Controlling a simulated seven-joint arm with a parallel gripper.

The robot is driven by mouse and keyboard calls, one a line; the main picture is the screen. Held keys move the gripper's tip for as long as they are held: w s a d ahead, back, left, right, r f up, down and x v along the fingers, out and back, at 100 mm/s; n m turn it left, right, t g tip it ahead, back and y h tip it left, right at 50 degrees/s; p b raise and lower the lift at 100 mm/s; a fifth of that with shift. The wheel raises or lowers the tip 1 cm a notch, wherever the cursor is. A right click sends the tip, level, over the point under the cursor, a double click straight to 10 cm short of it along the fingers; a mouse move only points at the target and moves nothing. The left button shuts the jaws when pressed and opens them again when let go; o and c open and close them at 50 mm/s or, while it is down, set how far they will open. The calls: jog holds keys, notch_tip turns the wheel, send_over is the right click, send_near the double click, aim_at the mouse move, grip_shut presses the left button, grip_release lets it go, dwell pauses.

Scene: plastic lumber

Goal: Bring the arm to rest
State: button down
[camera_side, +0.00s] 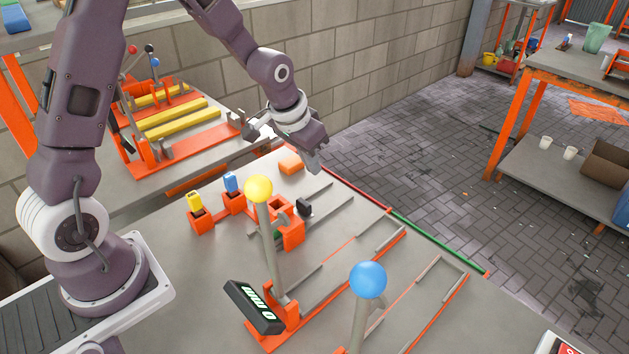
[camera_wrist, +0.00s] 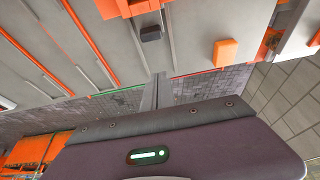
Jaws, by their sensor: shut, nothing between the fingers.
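My arm reaches in from the left in the side view and bends down over the back edge of the grey table (camera_side: 420,300). My gripper (camera_side: 315,168) is shut and empty, pointing down near the table's back edge. In the wrist view my gripper's fingers (camera_wrist: 158,92) stand together with nothing between them. I cannot tell exactly how high the fingertips are above the table.
Orange holders carry a yellow block (camera_side: 194,201) and a blue block (camera_side: 231,183). A lever with a yellow ball (camera_side: 259,189) and one with a blue ball (camera_side: 368,279) rise from the table. A small black block (camera_side: 304,207) sits by the rails. Brick wall stands behind.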

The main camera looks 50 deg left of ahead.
jog(key=s+d+f+v, duration=0.1)
jog(key=s+v, duration=0.1)
jog(key=v, duration=0.8)
jog(key=s+d+r, duration=0.1)
jog(key=s+r, duration=0.3)
jog(key=s, duration=0.7)
jog(key=s+d+r+t, duration=0.1)
jog(key=s+r, duration=0.3)
jog(key=s, duration=0.7)
jog(key=shift+d+r+t, duration=0.25)
jog(key=shift+d+t, duration=0.05)
jog(key=shift+d, duration=0.4)
